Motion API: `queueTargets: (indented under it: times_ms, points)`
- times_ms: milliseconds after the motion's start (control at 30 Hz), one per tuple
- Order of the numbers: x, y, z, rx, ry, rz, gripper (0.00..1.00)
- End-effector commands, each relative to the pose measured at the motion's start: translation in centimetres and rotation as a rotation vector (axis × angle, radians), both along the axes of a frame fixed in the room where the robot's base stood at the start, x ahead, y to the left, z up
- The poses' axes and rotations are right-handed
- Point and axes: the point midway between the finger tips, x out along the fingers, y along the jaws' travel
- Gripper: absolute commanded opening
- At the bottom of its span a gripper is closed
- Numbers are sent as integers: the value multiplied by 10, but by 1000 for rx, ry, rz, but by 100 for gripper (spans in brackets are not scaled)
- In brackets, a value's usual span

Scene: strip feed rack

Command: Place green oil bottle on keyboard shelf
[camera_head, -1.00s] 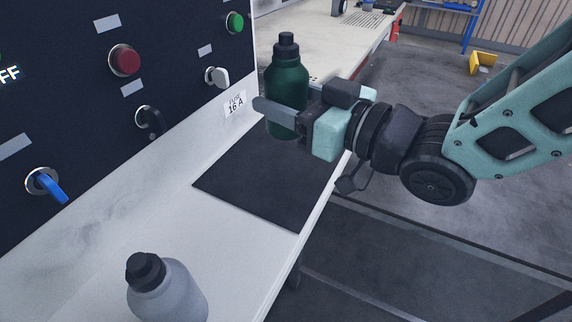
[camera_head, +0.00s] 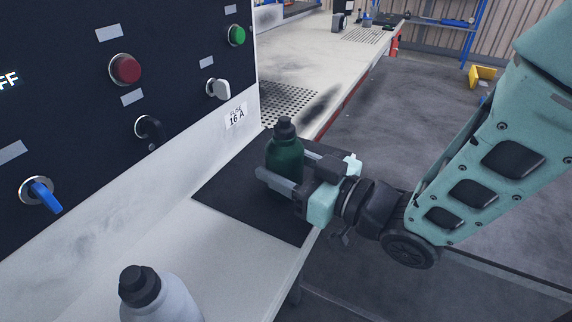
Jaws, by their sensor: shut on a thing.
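The green oil bottle (camera_head: 285,157) has a black cap and is upright over the dark mat on the shelf. My gripper (camera_head: 279,184) is shut on its lower body, coming from the right. The pale shelf (camera_head: 225,248) runs along the front of the control panel, with the dark mat (camera_head: 232,195) on it. The bottle's base is hidden behind the gripper finger, so I cannot tell whether it touches the mat.
A grey bottle (camera_head: 165,302) with a black cap stands on the near part of the shelf. The control panel (camera_head: 80,95) with knobs and buttons rises at left. A perforated area (camera_head: 288,100) and long bench lie behind. Floor is open at right.

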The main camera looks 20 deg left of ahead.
Motion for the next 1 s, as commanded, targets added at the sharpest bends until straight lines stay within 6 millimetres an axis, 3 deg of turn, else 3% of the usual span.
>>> queueTargets:
  times_ms: [200,233,300,700,867,1000]
  points:
    - [1,0,-4,2,0,-1,14]
    - [0,0,-5,-1,0,-1,56]
    - [0,0,-4,-1,0,-1,75]
    - [0,0,3,-1,0,0,75]
    - [-5,-26,-1,-3,2,-4,75]
    - [-12,-58,-1,-3,3,-6,75]
